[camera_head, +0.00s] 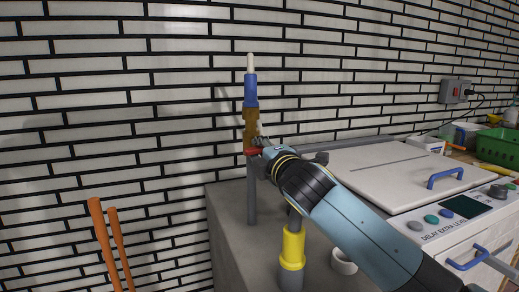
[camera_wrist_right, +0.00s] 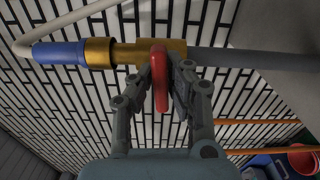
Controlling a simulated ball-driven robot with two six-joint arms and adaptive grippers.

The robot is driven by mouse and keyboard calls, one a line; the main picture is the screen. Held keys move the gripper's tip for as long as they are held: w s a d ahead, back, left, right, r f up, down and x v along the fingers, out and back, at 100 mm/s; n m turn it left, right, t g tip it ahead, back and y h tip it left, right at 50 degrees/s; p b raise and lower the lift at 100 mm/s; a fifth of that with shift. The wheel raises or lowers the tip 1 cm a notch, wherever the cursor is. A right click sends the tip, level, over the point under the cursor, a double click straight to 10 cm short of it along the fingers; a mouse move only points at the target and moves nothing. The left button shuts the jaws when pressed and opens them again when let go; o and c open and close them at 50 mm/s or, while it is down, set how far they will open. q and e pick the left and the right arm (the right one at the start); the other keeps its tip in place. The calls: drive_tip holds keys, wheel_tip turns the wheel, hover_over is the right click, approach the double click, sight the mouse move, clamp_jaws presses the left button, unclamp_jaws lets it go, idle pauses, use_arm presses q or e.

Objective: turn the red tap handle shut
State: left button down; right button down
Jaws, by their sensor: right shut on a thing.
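The red tap handle (camera_wrist_right: 160,78) sits on a brass valve (camera_wrist_right: 124,52) in the right wrist view. In the head view the brass valve (camera_head: 250,124) stands on an upright grey pipe by the wall, with a blue connector (camera_head: 250,90) above it, and part of the red handle (camera_head: 254,151) shows at the gripper. My right gripper (camera_wrist_right: 161,90) has its two fingers on either side of the handle, shut on it. The handle hangs across the pipe's line in the wrist view, pointing down in the picture. My left gripper is in neither view.
A white machine (camera_head: 400,172) with blue handles and a control panel stands at the right. A yellow-collared pipe (camera_head: 292,248) and a white ring (camera_head: 344,261) are below my right arm. Orange poles (camera_head: 101,235) lean at the left. A green crate (camera_head: 497,146) is far right.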

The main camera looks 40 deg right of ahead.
drive_tip(key=shift+f+m, duration=0.15)
drive_tip(key=shift+m, duration=0.45)
drive_tip(key=c, duration=1.3)
unclamp_jaws()
drive_tip(key=shift+c, duration=0.2)
drive_tip(key=v, duration=1.2)
